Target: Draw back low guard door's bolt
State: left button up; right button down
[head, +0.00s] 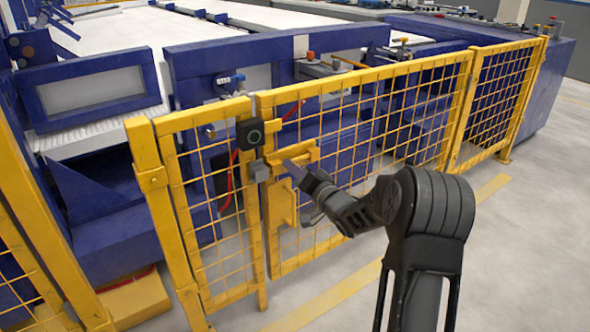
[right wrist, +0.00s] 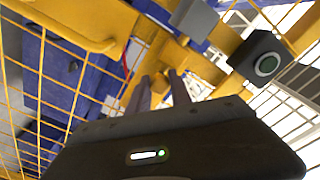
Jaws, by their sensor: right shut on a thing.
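The low guard door (head: 365,120) is a yellow frame with wire mesh, and it stands closed against the yellow post at its left. Its bolt (head: 297,157) sits in a yellow bracket near the door's left edge, next to a grey block (head: 260,171) on the post side. My right gripper (head: 291,166) reaches the bolt from the lower right and is shut on it. In the right wrist view, the two dark fingers (right wrist: 160,92) close around a yellow part of the bolt. The fingers and bracket hide much of the bolt. My left gripper is not in view.
A yellow plate (head: 283,203) is below the bolt. Blue machinery (head: 110,210) stands behind the fence. The floor at right is clear.

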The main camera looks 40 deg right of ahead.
jog(key=shift+d, duration=0.15)
dwell(0.8)
jog(key=d+p, duration=0.1)
jog(key=d, duration=0.4)
jog(key=shift+s+d, duration=0.1)
jog(key=shift+d, duration=0.3)
jog(key=c, duration=1.2)
grip_release()
jog(key=shift+d, duration=0.1)
jog(key=shift+s, duration=0.1)
jog(key=p, duration=0.2)
send_near(307, 157)
jog(key=shift+s, duration=0.55)
